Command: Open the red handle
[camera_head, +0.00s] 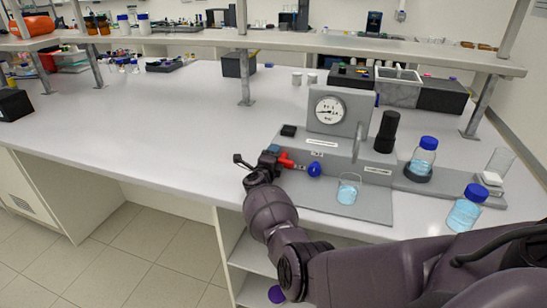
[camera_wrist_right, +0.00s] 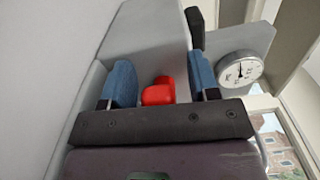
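The red handle (camera_head: 286,161) sits low on the front left of the grey membrane rig (camera_head: 340,147), near a blue knob (camera_head: 314,169). My right gripper (camera_head: 271,157) is at the handle's left end, its arm coming in from the lower right. In the wrist view the red handle (camera_wrist_right: 158,92) shows between the two blue fingers of my right gripper (camera_wrist_right: 162,80). The fingers are apart, with a gap on each side of the handle. The handle's far part is partly hidden in the head view. My left gripper is not in view.
A round gauge (camera_head: 330,111) stands on the rig. A beaker of blue liquid (camera_head: 348,189) stands right of the handle. Blue-capped bottles (camera_head: 424,157) (camera_head: 465,209) and a black cylinder (camera_head: 386,131) are further right. The bench (camera_head: 150,125) left of the rig is clear.

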